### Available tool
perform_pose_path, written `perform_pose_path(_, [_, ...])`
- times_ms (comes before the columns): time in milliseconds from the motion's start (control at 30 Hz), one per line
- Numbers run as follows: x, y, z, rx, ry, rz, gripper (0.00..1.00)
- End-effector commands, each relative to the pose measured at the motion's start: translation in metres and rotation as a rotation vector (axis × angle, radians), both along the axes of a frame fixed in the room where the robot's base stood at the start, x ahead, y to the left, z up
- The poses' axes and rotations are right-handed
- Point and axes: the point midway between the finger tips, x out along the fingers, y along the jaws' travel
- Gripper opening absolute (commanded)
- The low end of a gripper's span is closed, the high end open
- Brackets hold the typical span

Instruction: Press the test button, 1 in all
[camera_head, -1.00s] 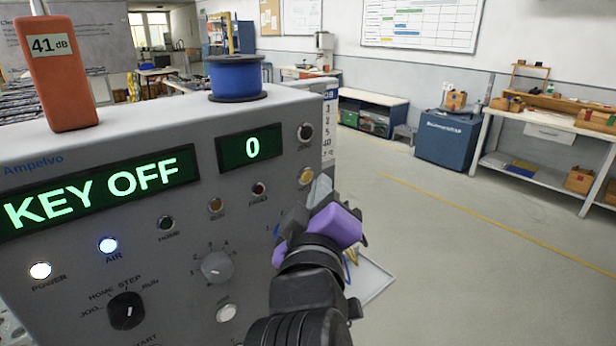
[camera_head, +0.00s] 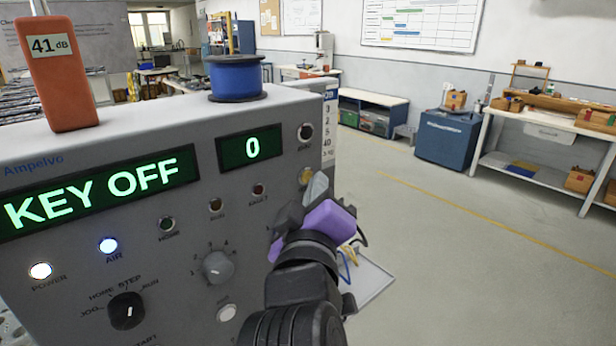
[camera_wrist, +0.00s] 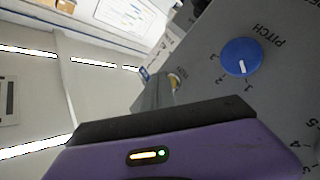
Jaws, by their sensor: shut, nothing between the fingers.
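A grey machine panel (camera_head: 180,250) fills the left of the head view. A small yellow button (camera_head: 306,174) sits near its right edge, under a dark round fitting; its label is not readable here. My gripper (camera_head: 317,184), purple and black with grey fingers, is shut and empty, its tips just below and right of the yellow button. In the wrist view, the shut fingers (camera_wrist: 153,92) point at the panel, and a sliver of the yellow button (camera_wrist: 174,81) shows beside the tips, partly hidden. I cannot tell whether they touch.
The panel's display (camera_head: 100,190) reads KEY OFF and the counter (camera_head: 250,148) reads 0. A blue PITCH knob (camera_wrist: 241,57) is close to the fingers in the wrist view. An orange meter (camera_head: 62,70) and a blue spool (camera_head: 236,78) stand on top. Open floor lies right.

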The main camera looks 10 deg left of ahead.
Motion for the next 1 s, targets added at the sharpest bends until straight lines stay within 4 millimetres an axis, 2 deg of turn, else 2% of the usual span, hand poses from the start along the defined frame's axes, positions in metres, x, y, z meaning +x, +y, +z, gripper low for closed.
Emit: perform_pose_path(1000, [0.005, 0.007, 0.0002, 0.0, -0.001, 0.001, 0.0])
